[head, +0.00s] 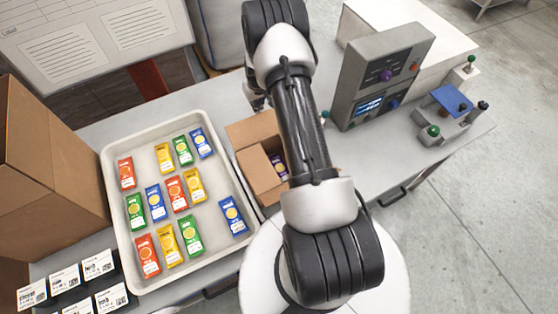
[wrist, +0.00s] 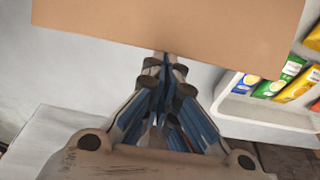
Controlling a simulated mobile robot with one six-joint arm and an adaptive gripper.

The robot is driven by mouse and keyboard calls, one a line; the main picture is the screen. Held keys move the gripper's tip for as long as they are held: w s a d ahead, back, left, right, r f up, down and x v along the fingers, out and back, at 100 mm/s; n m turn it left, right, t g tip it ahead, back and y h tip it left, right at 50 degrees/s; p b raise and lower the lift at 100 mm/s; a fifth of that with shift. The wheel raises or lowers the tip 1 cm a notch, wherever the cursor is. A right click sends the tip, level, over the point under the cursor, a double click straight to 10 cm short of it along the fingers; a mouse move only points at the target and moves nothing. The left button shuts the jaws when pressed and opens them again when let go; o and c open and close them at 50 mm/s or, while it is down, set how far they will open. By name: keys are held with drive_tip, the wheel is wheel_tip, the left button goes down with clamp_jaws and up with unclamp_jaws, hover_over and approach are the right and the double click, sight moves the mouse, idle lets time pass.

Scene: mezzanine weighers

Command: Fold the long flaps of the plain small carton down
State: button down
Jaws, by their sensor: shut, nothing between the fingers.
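The plain small carton (head: 259,172) stands on the table just right of the tray, partly hidden behind my arm. Its top is at least partly open, and a few packets (head: 279,165) show inside. A brown flap (head: 252,130) shows at its far side; its other side is hidden by my arm. In the wrist view a broad brown cardboard panel (wrist: 170,28) fills the top, with my gripper (wrist: 166,62) shut and empty at its lower edge. I cannot tell whether the fingertips touch it. In the head view my gripper is hidden behind my arm.
A white tray (head: 112,178) with several coloured packets lies left of the carton. A large brown box (head: 45,165) stands at far left, near label cards (head: 97,265). A grey weigher (head: 380,75) and a small fixture (head: 450,113) stand right.

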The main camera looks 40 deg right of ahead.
hover_over(267, 134)
drive_tip(key=shift+r, duration=0.15)
drive_tip(key=shift+w, duration=0.1)
drive_tip(key=shift+s+a+r+b, duration=0.15)
drive_tip(key=shift+s+b, duration=0.25)
drive_tip(key=shift+s, duration=0.15)
drive_tip(key=shift+s+a+r+b, duration=0.1)
drive_tip(key=shift+s+r+b, duration=0.05)
drive_tip(key=shift+s+b, duration=0.3)
